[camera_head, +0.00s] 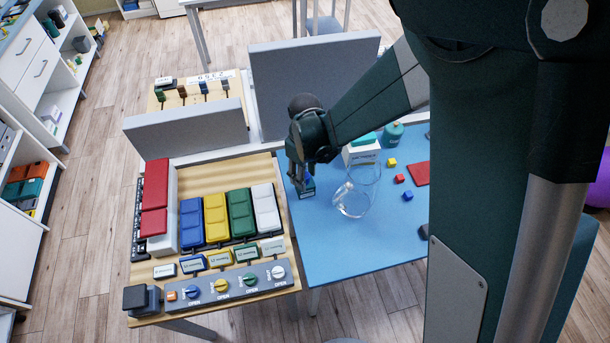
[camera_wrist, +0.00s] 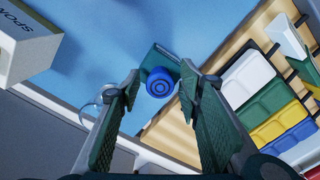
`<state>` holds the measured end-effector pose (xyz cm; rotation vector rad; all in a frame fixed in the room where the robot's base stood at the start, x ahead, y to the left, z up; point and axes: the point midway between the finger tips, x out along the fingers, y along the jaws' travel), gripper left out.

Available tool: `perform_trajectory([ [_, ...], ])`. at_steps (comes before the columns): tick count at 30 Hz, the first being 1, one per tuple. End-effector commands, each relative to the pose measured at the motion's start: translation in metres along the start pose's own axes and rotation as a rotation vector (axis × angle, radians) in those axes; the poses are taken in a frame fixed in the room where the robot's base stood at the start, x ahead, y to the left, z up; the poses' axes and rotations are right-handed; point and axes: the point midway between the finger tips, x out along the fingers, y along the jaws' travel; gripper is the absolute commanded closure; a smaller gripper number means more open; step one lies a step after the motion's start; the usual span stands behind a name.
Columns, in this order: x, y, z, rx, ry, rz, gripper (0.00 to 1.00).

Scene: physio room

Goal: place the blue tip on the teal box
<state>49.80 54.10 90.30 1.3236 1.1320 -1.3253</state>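The blue tip (camera_wrist: 160,82) is round with ringed markings, seen end-on between my fingertips in the wrist view. It overlaps the near part of a flat teal box (camera_wrist: 156,55); I cannot tell whether it rests on the box. My gripper (camera_wrist: 160,88) is open, one finger on each side of the tip with narrow gaps. In the head view my gripper (camera_head: 299,183) is low over the left edge of the blue mat. The box (camera_head: 307,191) shows there beside the fingers, and the tip is mostly hidden.
A clear glass vessel (camera_head: 352,200) is right of my gripper. A white box (camera_head: 361,155) and a teal bottle (camera_head: 393,133) stand behind it. Small cubes, one red (camera_head: 399,178), lie farther right. A wooden board (camera_head: 190,265) with coloured blocks is left. A grey panel (camera_head: 312,85) stands behind.

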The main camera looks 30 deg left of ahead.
Motion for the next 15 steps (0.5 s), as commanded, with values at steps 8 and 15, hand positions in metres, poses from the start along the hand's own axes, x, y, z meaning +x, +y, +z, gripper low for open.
perform_trajectory([
  [8, -0.026, 0.000, 0.000, 0.000, 0.000, 0.000, 0.64],
  [15, -0.058, 0.000, 0.001, 0.000, 0.000, 0.000, 0.64],
])
